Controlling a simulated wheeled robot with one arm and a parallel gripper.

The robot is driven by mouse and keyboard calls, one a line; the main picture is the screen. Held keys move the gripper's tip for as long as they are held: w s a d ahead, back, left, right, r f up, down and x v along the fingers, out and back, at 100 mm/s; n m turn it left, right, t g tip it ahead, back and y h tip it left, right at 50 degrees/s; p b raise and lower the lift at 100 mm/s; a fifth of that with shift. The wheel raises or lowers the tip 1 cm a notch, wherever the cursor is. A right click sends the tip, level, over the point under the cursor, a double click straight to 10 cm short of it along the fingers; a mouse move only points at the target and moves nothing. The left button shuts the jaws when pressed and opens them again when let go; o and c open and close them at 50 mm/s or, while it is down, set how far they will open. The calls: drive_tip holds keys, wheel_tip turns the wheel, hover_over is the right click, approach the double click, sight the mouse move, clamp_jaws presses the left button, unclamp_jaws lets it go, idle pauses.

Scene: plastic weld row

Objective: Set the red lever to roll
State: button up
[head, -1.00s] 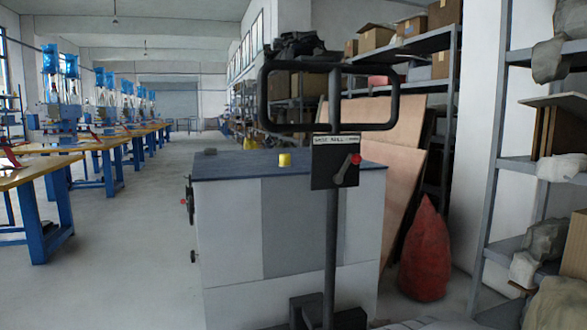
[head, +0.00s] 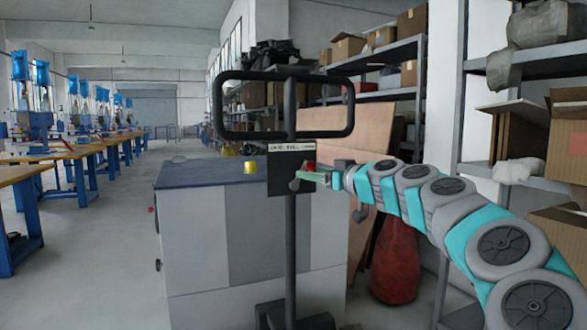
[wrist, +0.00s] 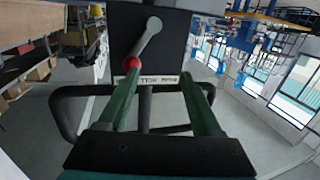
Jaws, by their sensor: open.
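The red lever is a grey arm with a red knob (head: 310,166) on a black panel (head: 277,185) fixed to a dark post. Its knob points up and to the right in the head view. A pale label strip (head: 305,147) runs along the panel's top; its words are too small to read surely. My gripper (head: 312,179) is open in front of the panel, beside the knob. The wrist view is upside down; there the knob (wrist: 132,63) appears at the tip of the left green finger, and the gripper (wrist: 160,78) is spread. Whether finger and knob touch is unclear.
A black tubular frame (head: 284,75) tops the post above the panel. A grey cabinet (head: 195,240) with a yellow piece (head: 250,167) on top stands behind. Shelves and a red sack (head: 396,265) are at right; blue-legged benches (head: 78,180) at left.

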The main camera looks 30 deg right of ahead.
sight(314, 167)
drive_tip(key=shift+m+h, duration=0.3)
drive_tip(key=shift+h, duration=0.3)
drive_tip(key=shift+w+d+r+p, duration=0.1)
drive_tip(key=shift+w+d+p, duration=0.1)
drive_tip(key=shift+w+d, duration=0.75)
drive_tip(key=shift+w+d+r+p, duration=0.1)
drive_tip(key=shift+w+d+p, duration=0.25)
drive_tip(key=shift+w, duration=1.05)
drive_tip(key=shift+w+d+r+p, duration=0.1)
drive_tip(key=shift+w+d, duration=0.65)
drive_tip(key=shift+w, duration=0.45)
drive_tip(key=shift+f, duration=0.1)
clamp_jaws()
